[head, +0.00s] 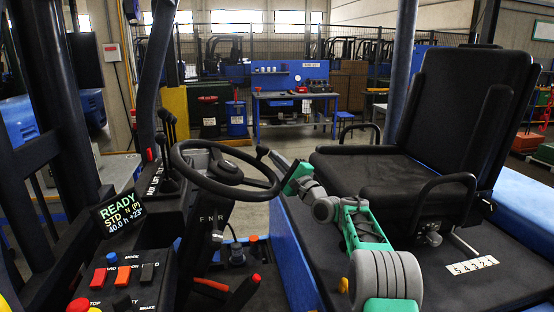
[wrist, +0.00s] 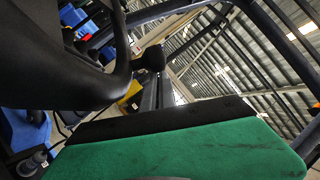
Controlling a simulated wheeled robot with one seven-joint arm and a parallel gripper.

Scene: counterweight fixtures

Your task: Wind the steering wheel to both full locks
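The black steering wheel (head: 225,168) sits on its column left of centre in the head view, its rim tilted. A small black knob (head: 262,151) stands at the rim's upper right. My gripper (head: 292,178), green with a dark edge, is close to the right side of the rim; whether it touches cannot be told. In the wrist view, a green gripper part with a black edge (wrist: 180,118) fills the bottom. A thick black curved part, probably the rim (wrist: 60,65), is at upper left, and a round black knob (wrist: 153,58) is beyond the edge. The finger gap is hidden.
A display (head: 123,211) reads READY, STD, N (P), 40.0 h. A button panel (head: 120,283) lies at front left, with levers (head: 166,150) behind it. The black seat (head: 430,130) and its armrest (head: 448,182) stand right of my arm. A blue workbench (head: 295,100) is far behind.

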